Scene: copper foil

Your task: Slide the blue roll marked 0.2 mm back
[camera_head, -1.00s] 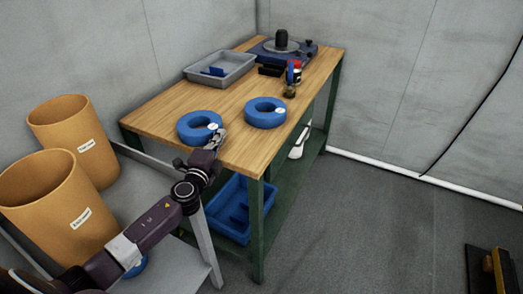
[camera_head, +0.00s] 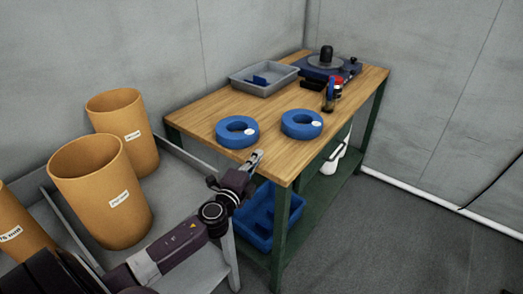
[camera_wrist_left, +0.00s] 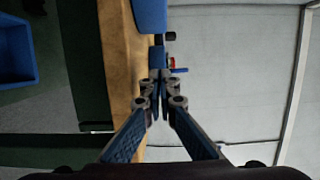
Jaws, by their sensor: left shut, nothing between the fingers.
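Two blue rolls lie flat on the wooden bench top, the left roll (camera_head: 225,138) and the right roll (camera_head: 290,131). Each has a small white label, too small to read, so I cannot tell which is marked 0.2 mm. My left gripper (camera_head: 258,156) is shut and empty at the bench's near edge, just in front of the gap between the rolls and apart from both. In the left wrist view its closed fingers (camera_wrist_left: 156,82) point along the bench edge, with part of a blue roll (camera_wrist_left: 150,17) at the top. My right gripper is out of view.
The bench (camera_head: 205,107) also holds a grey tray (camera_head: 249,86), a dark blue device (camera_head: 343,68) and small bottles (camera_head: 329,98) farther back. A blue bin (camera_head: 256,222) sits on the lower shelf. Orange tubs (camera_head: 85,195) stand on a grey cart at left.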

